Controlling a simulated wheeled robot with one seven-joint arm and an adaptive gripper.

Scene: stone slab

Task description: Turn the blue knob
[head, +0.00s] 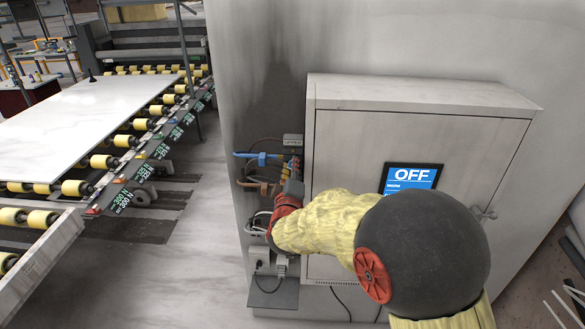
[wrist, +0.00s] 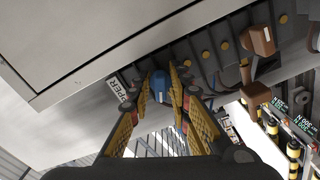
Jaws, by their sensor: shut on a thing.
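The blue knob (wrist: 160,85) shows in the wrist view, beside a plate lettered UPPER (wrist: 122,90). The two yellow-and-grey fingers of my gripper (wrist: 161,92) stand on either side of it and are shut on it. In the head view my gripper (head: 292,188) reaches to the wall just left of the grey cabinet, below the UPPER plate (head: 292,140). There the knob itself is hidden behind my gripper, and its turn angle cannot be told.
The grey cabinet (head: 420,105) with a screen reading OFF (head: 410,176) stands close on the right. Blue and brown fittings (head: 257,160) stick out at the left. Sockets and cables (head: 260,255) are below. A roller conveyor (head: 140,155) carries a white slab (head: 85,115) farther left.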

